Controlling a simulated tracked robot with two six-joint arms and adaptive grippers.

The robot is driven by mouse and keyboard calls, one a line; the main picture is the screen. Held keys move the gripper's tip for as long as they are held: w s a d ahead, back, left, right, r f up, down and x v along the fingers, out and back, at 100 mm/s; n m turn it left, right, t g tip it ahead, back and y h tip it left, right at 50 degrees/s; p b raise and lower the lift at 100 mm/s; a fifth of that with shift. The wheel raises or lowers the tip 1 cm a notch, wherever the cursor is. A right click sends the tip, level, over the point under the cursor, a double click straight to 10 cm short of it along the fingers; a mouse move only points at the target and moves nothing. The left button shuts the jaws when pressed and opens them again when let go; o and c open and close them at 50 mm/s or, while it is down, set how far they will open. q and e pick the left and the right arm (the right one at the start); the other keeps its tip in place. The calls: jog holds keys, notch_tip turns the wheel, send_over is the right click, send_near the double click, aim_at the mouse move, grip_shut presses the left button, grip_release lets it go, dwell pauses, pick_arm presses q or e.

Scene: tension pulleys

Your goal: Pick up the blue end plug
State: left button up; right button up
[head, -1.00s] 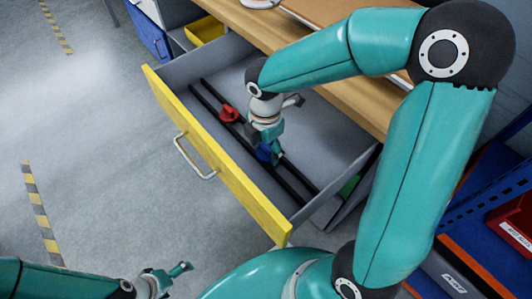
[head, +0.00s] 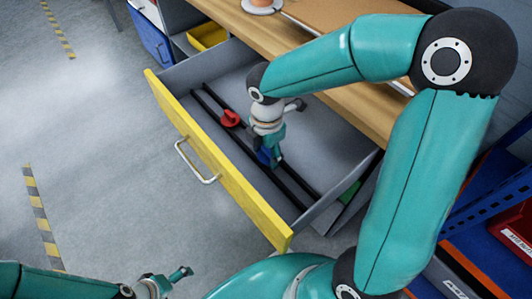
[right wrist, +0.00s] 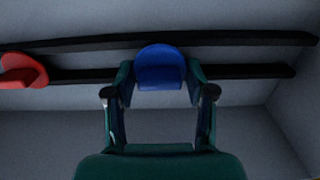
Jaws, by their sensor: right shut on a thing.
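The blue end plug (head: 264,156) is in the open drawer, at the two black rails. In the right wrist view the blue end plug (right wrist: 160,66) is a rounded blue piece between the fingertips, in front of the rails. My right gripper (head: 272,158) reaches down into the drawer and is shut on the plug, one finger on each side. I cannot tell whether the plug is clear of the rails. My left gripper (head: 182,273) is low in the head view, outside the drawer and far from the plug; its jaw opening is unclear.
A red plug (head: 230,118) sits on the rails to the left. The drawer has a yellow front (head: 215,155) with a metal handle (head: 195,162). A wooden worktop (head: 352,115) lies behind the drawer. A green thing (head: 349,192) is near the drawer's right end.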

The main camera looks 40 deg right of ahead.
notch_tip(320, 180, up, 19)
jog(key=p, duration=0.5)
jog(key=shift+r+p, duration=0.1)
jog(key=shift+p, duration=0.2)
dwell(0.5)
